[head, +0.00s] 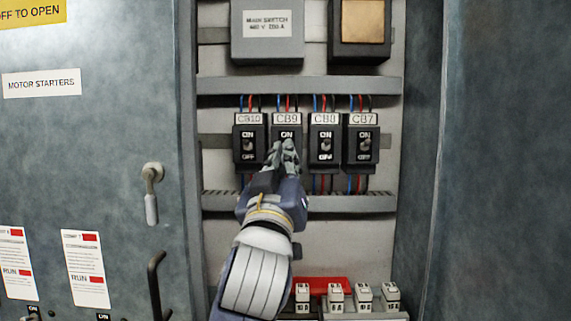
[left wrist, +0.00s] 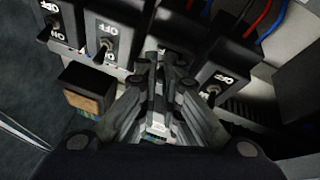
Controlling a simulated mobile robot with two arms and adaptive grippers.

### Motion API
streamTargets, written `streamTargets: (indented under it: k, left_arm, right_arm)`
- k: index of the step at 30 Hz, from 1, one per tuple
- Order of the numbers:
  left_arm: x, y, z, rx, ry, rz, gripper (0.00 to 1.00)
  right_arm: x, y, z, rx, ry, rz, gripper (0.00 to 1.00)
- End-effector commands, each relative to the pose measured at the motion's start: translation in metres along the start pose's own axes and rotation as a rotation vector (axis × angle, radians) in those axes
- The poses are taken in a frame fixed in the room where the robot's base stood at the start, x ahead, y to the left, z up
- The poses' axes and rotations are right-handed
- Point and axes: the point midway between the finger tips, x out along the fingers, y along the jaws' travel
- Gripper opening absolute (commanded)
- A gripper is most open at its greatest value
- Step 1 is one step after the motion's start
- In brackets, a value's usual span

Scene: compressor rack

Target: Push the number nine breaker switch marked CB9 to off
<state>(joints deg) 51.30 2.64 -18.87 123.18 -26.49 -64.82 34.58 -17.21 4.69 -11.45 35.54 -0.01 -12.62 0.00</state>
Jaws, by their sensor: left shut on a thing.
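The CB9 breaker (head: 288,131) is a black block with a white CB9 label, second from the left in a row of breakers in the head view. Its ON mark shows above my left gripper (head: 283,150). The fingers cover its toggle and OFF mark, so I cannot see the toggle's position. The left gripper is shut at the breaker's face, on what seems to be the CB9 switch. In the left wrist view, the closed fingers (left wrist: 158,72) hide most of that breaker between its neighbours. My right gripper is not in view.
CB10 (head: 249,146) stands close on the left, CB8 (head: 325,146) and CB7 (head: 364,146) on the right. A grey cable duct (head: 350,203) runs below. The open cabinet door (head: 95,130) is on the left, and a row of fuses (head: 335,298) sits below.

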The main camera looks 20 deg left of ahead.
Motion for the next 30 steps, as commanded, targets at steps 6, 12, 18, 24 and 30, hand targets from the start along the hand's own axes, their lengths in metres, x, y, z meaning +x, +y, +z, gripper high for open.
streamTargets:
  k: [6,12,18,24,30]
  left_arm:
    - [0.0,0.0,-0.001,0.0,0.003,0.0,0.29]
    - [0.0,0.0,-0.001,0.0,0.001,0.0,0.29]
    - [-0.009,0.0,0.0,0.0,0.001,0.002,0.29]
    - [-0.04,0.0,0.0,-0.003,0.001,0.002,0.29]
    - [-0.067,0.0,0.0,-0.002,0.001,0.001,0.29]
  right_arm:
    - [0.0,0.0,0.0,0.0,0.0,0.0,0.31]
    - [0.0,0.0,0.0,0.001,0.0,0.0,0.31]
    - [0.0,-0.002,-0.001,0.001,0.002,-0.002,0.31]
    - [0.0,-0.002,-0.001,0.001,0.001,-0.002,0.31]
    - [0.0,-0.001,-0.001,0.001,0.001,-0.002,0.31]
